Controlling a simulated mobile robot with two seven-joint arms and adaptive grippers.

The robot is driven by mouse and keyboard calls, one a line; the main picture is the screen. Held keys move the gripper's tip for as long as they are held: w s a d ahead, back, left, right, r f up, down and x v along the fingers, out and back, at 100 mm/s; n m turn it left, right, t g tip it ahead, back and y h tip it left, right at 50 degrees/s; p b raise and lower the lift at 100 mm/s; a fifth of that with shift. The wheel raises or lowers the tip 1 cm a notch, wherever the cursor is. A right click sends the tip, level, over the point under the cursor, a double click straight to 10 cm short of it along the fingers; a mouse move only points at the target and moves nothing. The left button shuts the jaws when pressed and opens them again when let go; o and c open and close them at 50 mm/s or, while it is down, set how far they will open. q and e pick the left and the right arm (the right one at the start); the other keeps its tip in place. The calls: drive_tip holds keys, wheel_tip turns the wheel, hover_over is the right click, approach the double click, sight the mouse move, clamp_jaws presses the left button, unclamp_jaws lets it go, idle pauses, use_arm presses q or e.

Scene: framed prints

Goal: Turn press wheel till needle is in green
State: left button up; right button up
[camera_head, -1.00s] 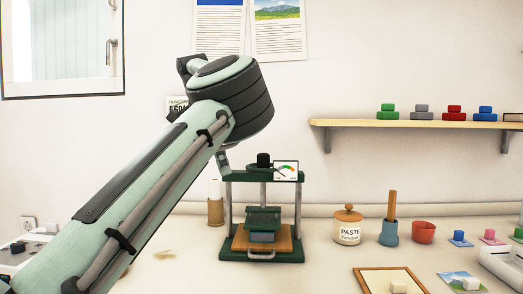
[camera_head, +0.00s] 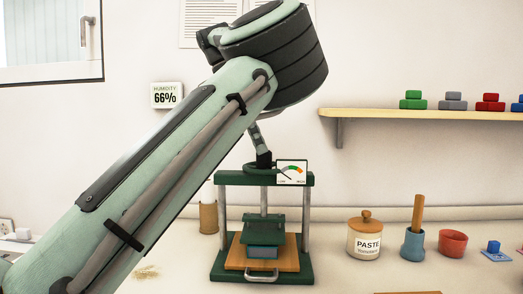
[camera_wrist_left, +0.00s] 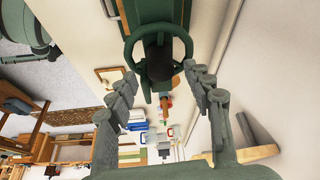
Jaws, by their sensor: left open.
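The dark green press (camera_head: 310,215) stands on the counter, with a wooden board and a green block inside its frame. Its green wheel (camera_head: 247,169) with a black hub (camera_head: 264,160) is on top and shows in the left wrist view (camera_wrist_left: 128,48). The gauge (camera_head: 292,172) has a coloured arc with green in it; the needle is too small to read surely. My right gripper is out of view.
A paste jar (camera_head: 366,240), a blue pot with a wooden handle (camera_head: 413,243) and a red bowl (camera_head: 453,243) stand right of the press. A wooden cylinder (camera_head: 208,217) stands left of it. A shelf (camera_head: 420,114) hangs at right.

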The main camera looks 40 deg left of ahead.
sight(264, 161)
use_arm(q)
drive_tip(key=shift+x, duration=1.3)
drive_tip(key=shift+a, duration=0.1)
drive_tip(key=c, duration=1.2)
